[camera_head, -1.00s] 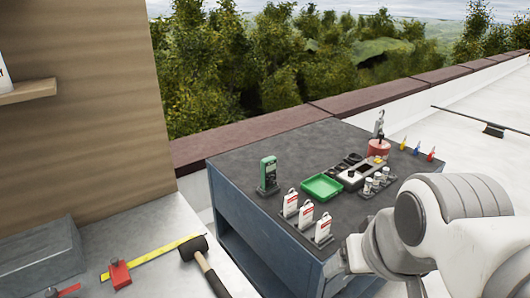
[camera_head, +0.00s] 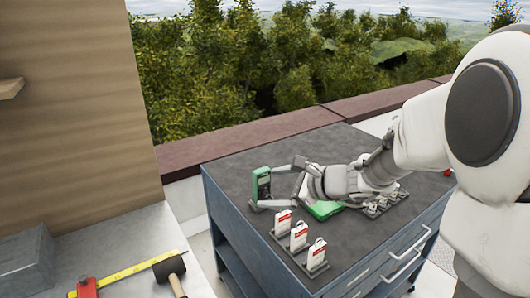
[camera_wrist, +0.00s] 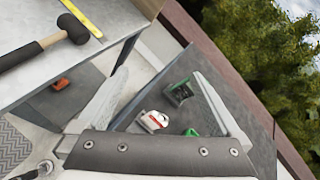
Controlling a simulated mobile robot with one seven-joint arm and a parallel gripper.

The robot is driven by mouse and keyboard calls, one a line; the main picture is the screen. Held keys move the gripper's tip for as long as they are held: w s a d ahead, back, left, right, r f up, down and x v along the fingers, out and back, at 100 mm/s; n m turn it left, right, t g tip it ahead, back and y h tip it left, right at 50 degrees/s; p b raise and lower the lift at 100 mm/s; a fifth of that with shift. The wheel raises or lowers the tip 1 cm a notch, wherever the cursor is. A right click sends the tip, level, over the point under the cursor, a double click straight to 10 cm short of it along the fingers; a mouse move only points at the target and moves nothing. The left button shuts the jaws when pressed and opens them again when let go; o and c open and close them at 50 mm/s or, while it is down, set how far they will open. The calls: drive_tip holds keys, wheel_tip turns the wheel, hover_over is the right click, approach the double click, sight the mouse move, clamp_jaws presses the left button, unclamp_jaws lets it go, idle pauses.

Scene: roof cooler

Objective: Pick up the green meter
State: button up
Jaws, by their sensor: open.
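The green meter (camera_head: 261,183) stands upright on a small dark base at the left part of the dark cart top. In the wrist view the meter (camera_wrist: 180,93) shows ahead, between the two fingers and nearer the right one. My gripper (camera_head: 277,184) is open, with its fingers pointing left at the meter in the head view. One finger is behind the meter's right side and the other in front of it. The jaws are not closed on it. My gripper also shows large in the wrist view (camera_wrist: 155,95).
Several white and red tags (camera_head: 299,237) stand in a row at the cart's front left.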

sight(264, 181)
drive_tip(key=w+d+f+m+t+h, duration=0.2)
drive_tip(key=w+d+f+m+t, duration=0.25)
drive_tip(key=w+f+m, duration=0.5)
drive_tip(key=shift+g, duration=0.45)
drive_tip(key=x, duration=1)
drive_tip(key=shift+w+d+r, duration=0.15)
drive_tip(key=shift+w, duration=0.6)
drive_tip(key=shift+p+x, duration=0.45)
drive_tip(key=shift+x, duration=2.45)
drive_tip(key=shift+r, duration=0.2)
drive_tip(key=shift+c, duration=0.3)
drive_tip(key=c, duration=1.4)
drive_tip(key=shift+w+r, duration=0.1)
clamp_jaws()
